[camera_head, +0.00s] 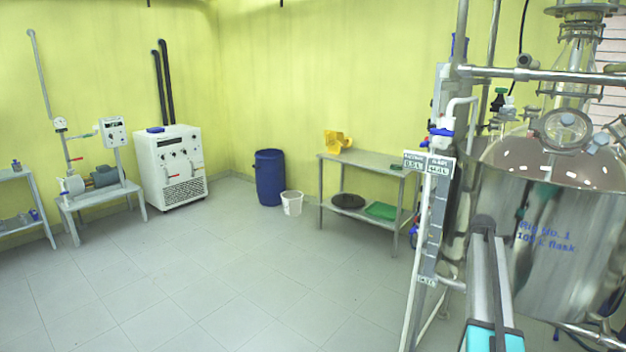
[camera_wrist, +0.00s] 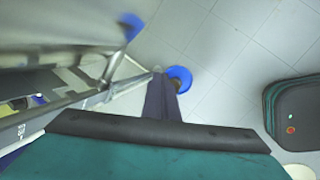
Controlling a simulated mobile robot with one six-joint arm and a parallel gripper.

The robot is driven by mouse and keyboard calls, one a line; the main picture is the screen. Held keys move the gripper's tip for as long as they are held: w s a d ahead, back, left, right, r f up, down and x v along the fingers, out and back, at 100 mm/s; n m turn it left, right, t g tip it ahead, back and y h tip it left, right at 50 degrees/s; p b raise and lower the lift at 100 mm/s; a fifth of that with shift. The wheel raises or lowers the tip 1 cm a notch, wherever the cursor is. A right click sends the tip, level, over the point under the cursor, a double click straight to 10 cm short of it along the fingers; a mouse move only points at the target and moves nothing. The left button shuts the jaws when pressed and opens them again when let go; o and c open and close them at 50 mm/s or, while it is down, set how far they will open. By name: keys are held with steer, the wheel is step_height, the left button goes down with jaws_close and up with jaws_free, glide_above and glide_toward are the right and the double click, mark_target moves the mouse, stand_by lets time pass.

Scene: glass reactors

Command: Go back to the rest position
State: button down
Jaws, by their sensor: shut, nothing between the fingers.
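In the wrist view my gripper (camera_wrist: 163,80) points down over the floor. Its two dark fingers lie close side by side, shut with nothing between them. A teal and black part of my own body fills the bottom of that view. In the head view part of my arm, grey with a teal end, stands at the lower right in front of the reactor frame. My fingertips cannot be made out there. No object is held.
The large steel reactor vessel (camera_head: 560,240) and its metal frame (camera_head: 430,235) stand close on the right. A metal table (camera_head: 365,160), blue barrel (camera_head: 270,178), white bucket (camera_head: 292,203) and white cabinet unit (camera_head: 170,168) stand further back. The tiled floor at left centre is clear.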

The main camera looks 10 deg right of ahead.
steer(key=s+a+f+g+y, duration=0.1)
steer(key=s+a+f, duration=0.2)
steer(key=a+f, duration=1.05)
steer(key=s+a+f+g+y, duration=0.1)
steer(key=s+a+f+g, duration=0.15)
steer(key=a+f, duration=1.1)
steer(key=s+a+f+g+b, duration=0.1)
steer(key=s+a+f+g, duration=0.1)
steer(key=s+a+f, duration=1.3)
steer(key=s+a+m+g, duration=0.1)
steer(key=s+m, duration=0.3)
steer(key=s, duration=0.5)
steer(key=s+a+f+m, duration=0.1)
steer(key=s+a+m, duration=0.3)
steer(key=s, duration=0.5)
steer(key=s+a+f+m+g+y, duration=0.1)
steer(key=s+a+m, duration=0.2)
steer(key=s+m, duration=0.2)
steer(key=s, duration=0.3)
steer(key=shift+s+a+f+g+b, duration=0.2)
steer(key=shift+s+a+g+b, duration=0.05)
steer(key=shift+s+g+b, duration=0.15)
